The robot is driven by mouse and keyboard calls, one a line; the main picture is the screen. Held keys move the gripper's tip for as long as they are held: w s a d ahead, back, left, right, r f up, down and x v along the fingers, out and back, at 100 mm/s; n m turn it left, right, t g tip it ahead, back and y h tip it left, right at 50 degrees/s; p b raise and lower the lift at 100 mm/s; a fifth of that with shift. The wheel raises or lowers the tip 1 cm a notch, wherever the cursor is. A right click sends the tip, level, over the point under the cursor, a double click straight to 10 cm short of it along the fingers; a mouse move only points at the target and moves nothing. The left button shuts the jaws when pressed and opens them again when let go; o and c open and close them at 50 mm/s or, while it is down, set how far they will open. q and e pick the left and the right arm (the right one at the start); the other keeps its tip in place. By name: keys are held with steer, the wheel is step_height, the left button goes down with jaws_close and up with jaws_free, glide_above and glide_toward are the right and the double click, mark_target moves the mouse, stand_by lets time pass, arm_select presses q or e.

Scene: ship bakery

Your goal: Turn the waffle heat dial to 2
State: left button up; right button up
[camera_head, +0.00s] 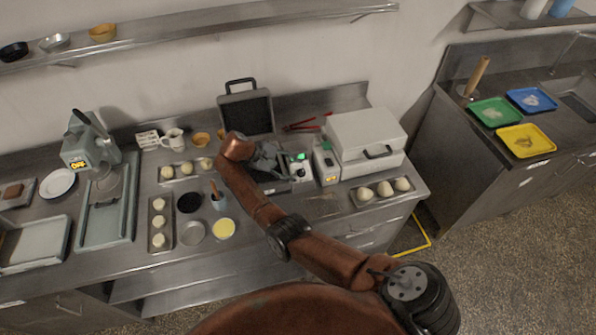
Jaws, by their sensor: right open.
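The waffle iron stands open on the steel counter, with its dark lid (246,113) raised at the back. Its control panel (299,171) is at the right of its base, with a small green light and what looks like a pale dial; the dial's setting is too small to read. My right arm reaches up from the lower right, and my right gripper (279,158) is over the base, just left of the panel. It is open, and I cannot tell whether it touches the dial. The arm and gripper hide much of the base. My left gripper is not in view.
A small device with a yellow display (327,162) and a pale lidded box (366,142) stand close to the right. A dough tray (385,201) sits in front. Red tongs (303,125) lie behind. A dough tray (160,243) and a yellow bowl (223,229) are to the left.

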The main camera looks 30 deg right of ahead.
steer(key=v, duration=0.8)
steer(key=shift+a+r, duration=0.2)
